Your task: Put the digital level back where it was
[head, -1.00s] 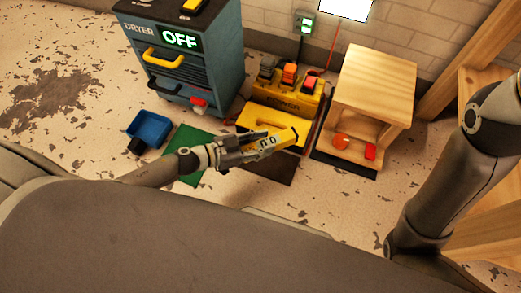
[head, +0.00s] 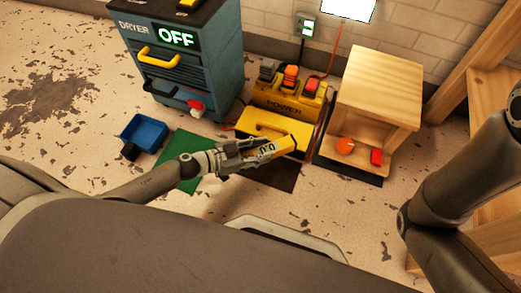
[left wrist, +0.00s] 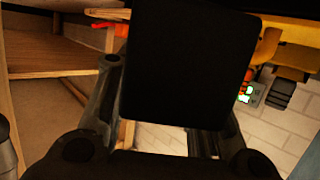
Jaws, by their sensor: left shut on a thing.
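In the left wrist view a large dark face, which seems to be the held level (left wrist: 188,65), fills the space between the fingers (left wrist: 160,115). The fingertips are partly hidden behind it. My right arm shows at the right of the head view, but its gripper does not.
A yellow power box (head: 288,95) with switches stands behind the level. A blue dryer cabinet (head: 190,70), blue bin (head: 145,130) and green mat (head: 184,180) are left.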

